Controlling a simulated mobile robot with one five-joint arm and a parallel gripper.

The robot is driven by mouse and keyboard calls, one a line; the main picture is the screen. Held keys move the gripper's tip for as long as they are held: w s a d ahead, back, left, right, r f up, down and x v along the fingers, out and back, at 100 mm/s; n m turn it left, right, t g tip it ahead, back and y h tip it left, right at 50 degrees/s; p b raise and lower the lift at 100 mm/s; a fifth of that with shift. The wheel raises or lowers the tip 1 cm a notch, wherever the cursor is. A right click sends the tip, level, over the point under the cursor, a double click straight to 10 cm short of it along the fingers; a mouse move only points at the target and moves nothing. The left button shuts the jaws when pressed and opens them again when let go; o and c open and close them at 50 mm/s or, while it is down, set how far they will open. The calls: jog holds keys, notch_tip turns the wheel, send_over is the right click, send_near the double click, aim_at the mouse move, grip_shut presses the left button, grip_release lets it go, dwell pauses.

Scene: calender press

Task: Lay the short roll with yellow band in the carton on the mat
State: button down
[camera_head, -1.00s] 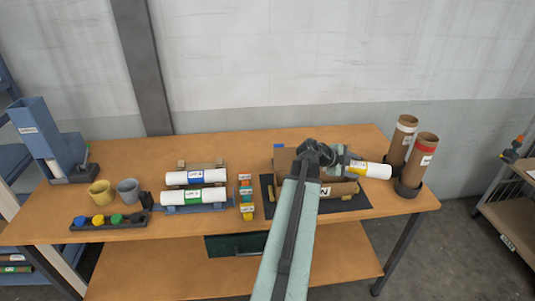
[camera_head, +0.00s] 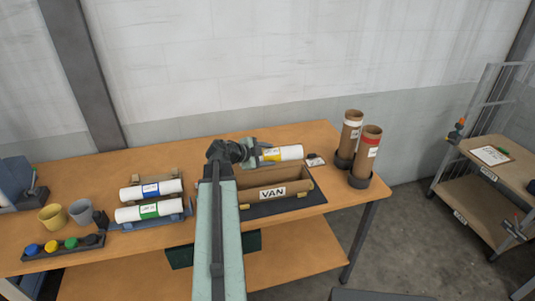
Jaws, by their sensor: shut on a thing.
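The short white roll with a yellow band (camera_head: 285,153) is held level by my gripper (camera_head: 262,155), which is shut on its left end. The roll sits above the back side of the open carton. The carton (camera_head: 272,193), marked VAN on its front, lies on the dark mat (camera_head: 310,204). The part of the carton's inside that shows looks empty. My arm hides the carton's left end and part of the mat.
White rolls with a blue band (camera_head: 151,190) and a green band (camera_head: 149,210) lie on a rack to the left. Two upright brown tubes (camera_head: 350,138) (camera_head: 366,155) stand in dark holders right of the carton. A small white item (camera_head: 315,160) lies behind it.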

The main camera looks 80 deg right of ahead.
jog(key=shift+d+f, duration=0.1)
jog(key=shift+f, duration=0.2)
notch_tip(320, 180, down, 11)
jog(key=b, duration=1.1)
jog(key=shift+c, duration=2.4)
grip_release()
jog(key=shift+r, duration=0.15)
jog(key=shift+w, duration=0.15)
jog(key=c, duration=0.3)
